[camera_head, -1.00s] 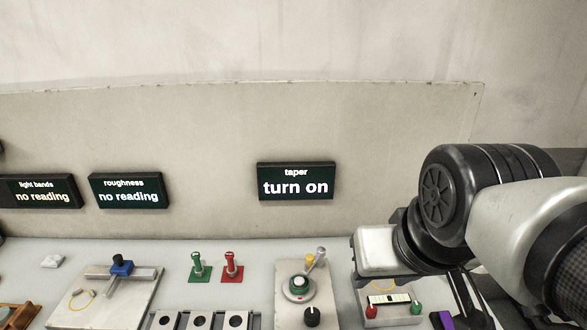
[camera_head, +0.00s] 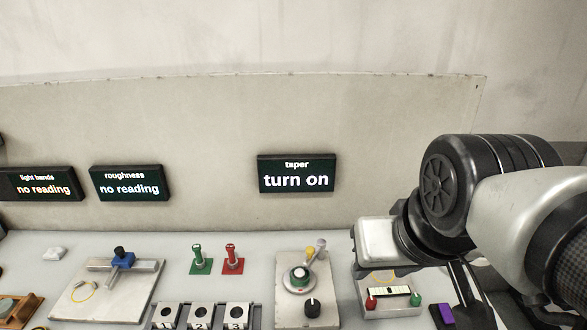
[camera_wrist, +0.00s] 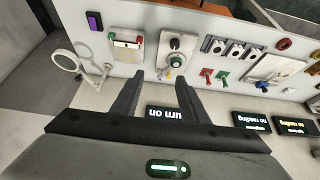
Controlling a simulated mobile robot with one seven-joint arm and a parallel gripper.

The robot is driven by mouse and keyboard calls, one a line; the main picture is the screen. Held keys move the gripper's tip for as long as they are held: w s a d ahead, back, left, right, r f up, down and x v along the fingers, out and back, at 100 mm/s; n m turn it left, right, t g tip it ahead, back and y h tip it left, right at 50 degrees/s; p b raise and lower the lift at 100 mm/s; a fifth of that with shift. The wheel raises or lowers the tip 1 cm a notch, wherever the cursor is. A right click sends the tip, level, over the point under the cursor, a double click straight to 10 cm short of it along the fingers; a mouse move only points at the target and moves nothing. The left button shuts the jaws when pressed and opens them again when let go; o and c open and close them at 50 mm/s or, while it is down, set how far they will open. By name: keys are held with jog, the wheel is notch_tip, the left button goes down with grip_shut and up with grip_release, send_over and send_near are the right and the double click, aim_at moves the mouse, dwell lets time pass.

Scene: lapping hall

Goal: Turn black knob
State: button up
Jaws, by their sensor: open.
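The black knob (camera_head: 312,307) stands on the front of a pale plate (camera_head: 290,318), below a round green-topped dial (camera_head: 299,275). It has a white mark on top. The knob also shows in the wrist view (camera_wrist: 174,44), upside down, near the top centre. My gripper (camera_wrist: 160,77) is open and empty, with its two dark fingers apart. It is clear of the knob, and nothing is between the fingertips. In the head view, my arm is at the right and the fingers are not clearly seen. A screen (camera_head: 297,174) above the plate reads "taper turn on".
Yellow and grey levers (camera_head: 320,246) stand behind the dial. Green (camera_head: 201,262) and red (camera_head: 233,261) posts are to the left. A three-hole block (camera_head: 200,316) is at the front left. A gauge plate (camera_head: 391,305) and a purple block (camera_head: 446,314) are to the right.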

jog(key=shift+o, duration=1.7)
jog(key=shift+w+n, duration=0.25)
jog(key=shift+n, duration=0.05)
jog(key=n+g, duration=0.6)
jog(key=n, duration=2.6)
send_over(312, 305)
notch_tip(312, 305, down, 21)
notch_tip(312, 305, down, 17)
jog(key=shift+r+b, duration=0.1)
jog(key=shift+b, duration=0.2)
